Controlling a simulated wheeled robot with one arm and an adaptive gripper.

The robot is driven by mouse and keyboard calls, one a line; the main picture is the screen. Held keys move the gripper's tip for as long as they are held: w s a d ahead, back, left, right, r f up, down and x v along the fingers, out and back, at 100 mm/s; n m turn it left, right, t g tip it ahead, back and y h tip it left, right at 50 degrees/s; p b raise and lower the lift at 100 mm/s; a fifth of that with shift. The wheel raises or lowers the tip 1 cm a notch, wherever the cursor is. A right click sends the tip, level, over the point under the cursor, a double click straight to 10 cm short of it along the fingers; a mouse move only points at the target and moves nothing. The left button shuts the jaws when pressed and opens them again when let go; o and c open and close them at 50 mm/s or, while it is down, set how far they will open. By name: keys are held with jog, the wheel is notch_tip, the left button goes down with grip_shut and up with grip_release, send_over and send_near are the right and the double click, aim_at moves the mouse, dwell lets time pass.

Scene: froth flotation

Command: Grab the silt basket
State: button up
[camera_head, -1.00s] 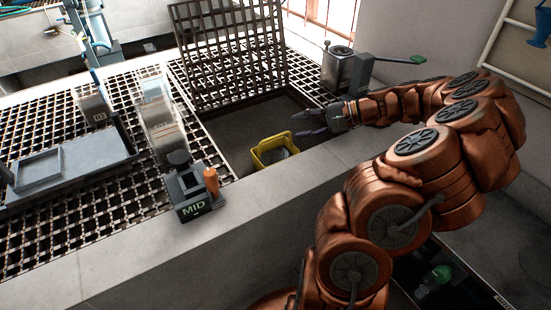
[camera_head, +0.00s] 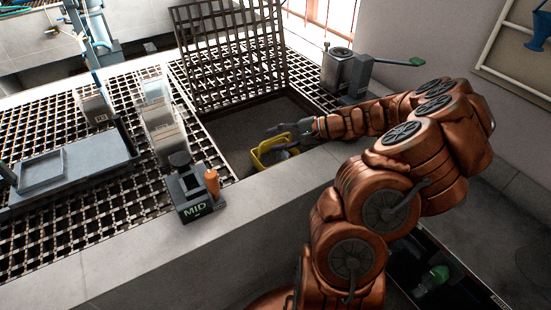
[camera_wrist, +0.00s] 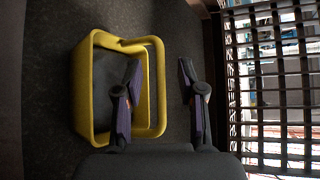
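The silt basket is a yellow open-topped basket (camera_head: 262,157) standing in the dark pit below the raised grate. In the wrist view the basket (camera_wrist: 83,95) shows its yellow rim and handle around a grey inside. My gripper (camera_head: 283,138) is at the basket's right side. In the wrist view my gripper (camera_wrist: 160,75) is open, with one finger over the basket's inside and the other outside it. The right part of the rim runs between the two fingers. I cannot tell whether either finger touches it.
The raised grate (camera_head: 229,52) stands hinged up behind the pit. A grey device with a green-tipped lever (camera_head: 345,70) is at the right. A block marked MID (camera_head: 193,195) with an orange knob is at the front left. A concrete ledge (camera_head: 285,188) edges the pit.

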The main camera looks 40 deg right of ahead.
grip_shut()
dwell(0.7)
